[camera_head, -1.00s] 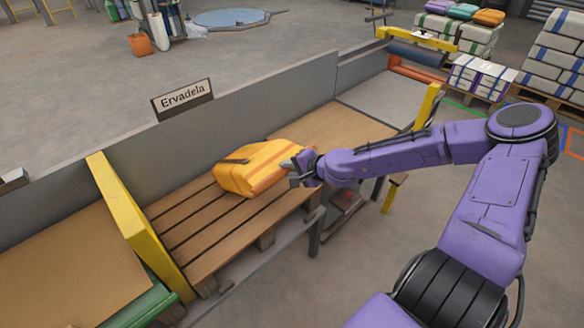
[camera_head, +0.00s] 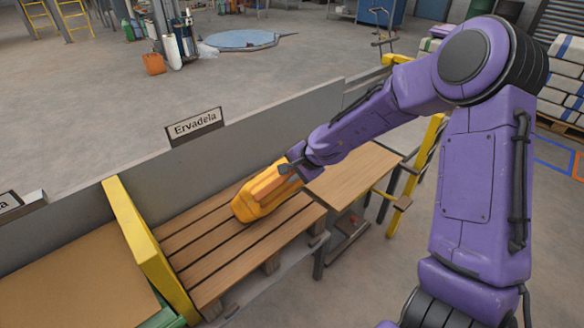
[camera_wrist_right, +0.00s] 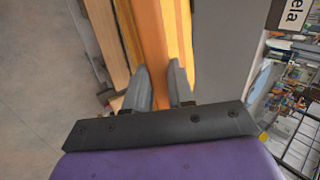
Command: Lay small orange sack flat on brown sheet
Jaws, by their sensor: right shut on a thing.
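The orange sack (camera_head: 257,196) is at the slatted wooden pallet (camera_head: 215,250) in the bay marked Ervadela. It is tilted, its right end higher at my right gripper (camera_head: 290,168). I cannot tell whether its lower left end touches the slats. In the right wrist view the two fingers (camera_wrist_right: 158,82) are shut on the sack (camera_wrist_right: 152,30), one on each side. My left gripper is not in view.
A grey wall (camera_head: 255,130) with the Ervadela sign (camera_head: 195,126) runs behind the pallet. A yellow divider (camera_head: 148,250) stands at the pallet's left. Yellow posts (camera_head: 415,160) stand at the right. Stacked white sacks (camera_head: 562,85) are far right.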

